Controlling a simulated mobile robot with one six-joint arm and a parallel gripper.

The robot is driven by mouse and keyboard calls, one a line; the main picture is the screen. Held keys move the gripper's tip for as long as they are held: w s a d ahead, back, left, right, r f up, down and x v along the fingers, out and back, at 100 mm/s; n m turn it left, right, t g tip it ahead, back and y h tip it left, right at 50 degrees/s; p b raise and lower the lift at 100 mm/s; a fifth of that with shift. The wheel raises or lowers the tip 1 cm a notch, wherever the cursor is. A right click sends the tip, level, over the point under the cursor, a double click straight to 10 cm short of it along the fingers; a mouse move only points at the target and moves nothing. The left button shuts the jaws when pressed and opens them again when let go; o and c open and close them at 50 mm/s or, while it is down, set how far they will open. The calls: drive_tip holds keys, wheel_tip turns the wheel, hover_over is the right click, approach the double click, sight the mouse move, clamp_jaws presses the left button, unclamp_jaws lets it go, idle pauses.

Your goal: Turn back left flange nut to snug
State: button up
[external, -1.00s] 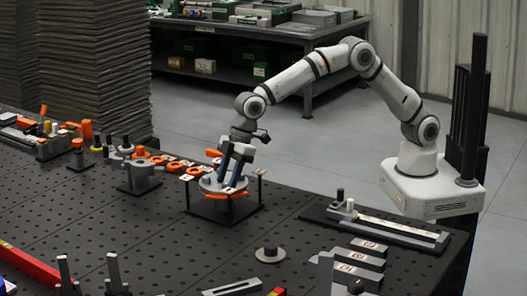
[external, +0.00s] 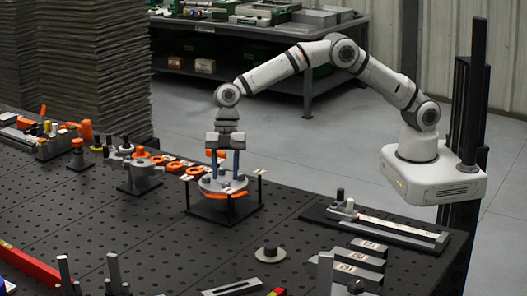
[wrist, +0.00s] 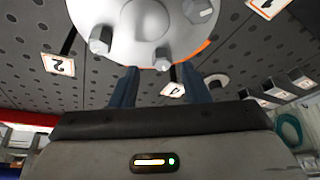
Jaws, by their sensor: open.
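The round grey flange (external: 210,186) sits on an orange-edged base in a black stand with corner posts, and fills the top of the wrist view (wrist: 125,45). It carries silver hex nuts, one at left (wrist: 101,39), one at the near edge (wrist: 162,56) and one at upper right (wrist: 201,10). I cannot tell which is the back left nut. My gripper (external: 225,176) points down over the flange, its two blue fingers apart and empty. In the wrist view my fingertips (wrist: 160,70) lie either side of the near-edge nut; contact cannot be told.
Number tags, including tag 2 (wrist: 59,66) and tag 1 (wrist: 268,5), stand around the flange. A grey fixture (external: 138,176) and orange parts are close at left. A round puck (external: 270,254) lies in front. The perforated table (external: 130,230) is mostly clear front left.

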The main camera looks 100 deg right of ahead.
drive_tip(key=s+b+v, duration=0.1)
drive_tip(key=v, duration=0.6)
drive_tip(key=s+d+r+m, duration=0.2)
drive_tip(key=s+d, duration=0.1)
drive_tip(key=s, duration=0.4)
drive_tip(key=s+d+r+m+t+h, duration=0.1)
drive_tip(key=s+d+r+m, duration=0.2)
drive_tip(key=s, duration=0.4)
drive_tip(key=s+d+r+m+h+b, duration=0.1)
drive_tip(key=s+d+r+m, duration=0.2)
drive_tip(key=s+d, duration=0.2)
drive_tip(key=shift+s+r, duration=0.25)
drive_tip(key=shift+s, duration=1.25)
drive_tip(key=shift+d, duration=0.15)
drive_tip(key=s+d+f+m, duration=0.1)
drive_tip(key=s+d+m, duration=0.1)
drive_tip(key=s, duration=0.5)
drive_tip(key=s+d+f+m+t+h, duration=0.1)
drive_tip(key=s+d+f+m, duration=0.1)
drive_tip(key=s, duration=0.5)
drive_tip(key=s+d+f+m+h, duration=0.1)
drive_tip(key=s+d+f+m, duration=0.1)
drive_tip(key=s, duration=0.6)
drive_tip(key=shift+f+m, duration=0.15)
drive_tip(key=shift+m, duration=0.35)
drive_tip(key=shift+c, duration=0.5)
